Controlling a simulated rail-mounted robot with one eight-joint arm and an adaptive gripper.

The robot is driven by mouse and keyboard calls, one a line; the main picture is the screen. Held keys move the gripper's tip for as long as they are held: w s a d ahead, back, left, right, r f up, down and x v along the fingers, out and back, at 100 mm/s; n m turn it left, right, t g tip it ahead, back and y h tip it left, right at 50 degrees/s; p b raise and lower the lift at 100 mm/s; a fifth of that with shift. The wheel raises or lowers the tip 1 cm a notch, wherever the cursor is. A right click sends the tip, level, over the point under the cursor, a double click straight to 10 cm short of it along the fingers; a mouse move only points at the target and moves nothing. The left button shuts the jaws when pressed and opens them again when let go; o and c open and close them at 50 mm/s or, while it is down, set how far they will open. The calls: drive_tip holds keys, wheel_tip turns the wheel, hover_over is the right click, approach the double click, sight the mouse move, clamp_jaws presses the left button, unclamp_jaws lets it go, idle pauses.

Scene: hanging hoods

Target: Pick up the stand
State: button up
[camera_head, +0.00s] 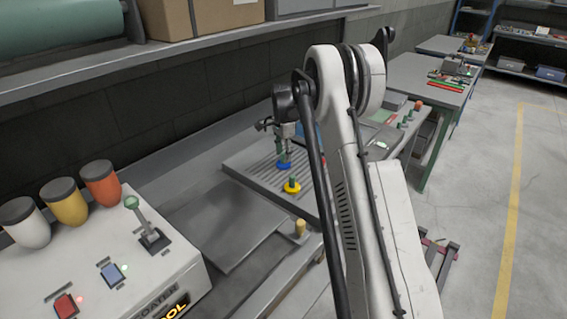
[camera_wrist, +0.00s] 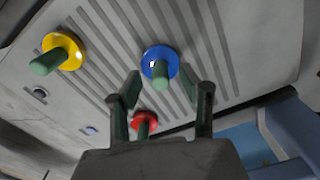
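Several round bases with upright green pegs, which may be what the task calls the stand, are on the grooved grey tray (camera_head: 245,160). The blue one (camera_head: 284,166) is just below my gripper (camera_head: 286,150). In the wrist view the blue one (camera_wrist: 160,54) lies just beyond and between my fingertips (camera_wrist: 160,76). The yellow one (camera_head: 292,186) is nearer the front, and at upper left in the wrist view (camera_wrist: 63,48). My gripper is open, with nothing held.
A flat grey plate (camera_head: 225,222) lies left of the tray. A control box (camera_head: 95,255) with a green-knobbed lever (camera_head: 140,219) stands at the left. A shelf (camera_head: 120,75) with a cardboard box (camera_head: 200,15) runs above. My arm hides part of the bench.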

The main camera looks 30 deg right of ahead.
drive_tip(key=shift+f, duration=0.95)
clamp_jaws()
drive_tip(key=shift+r, duration=0.15)
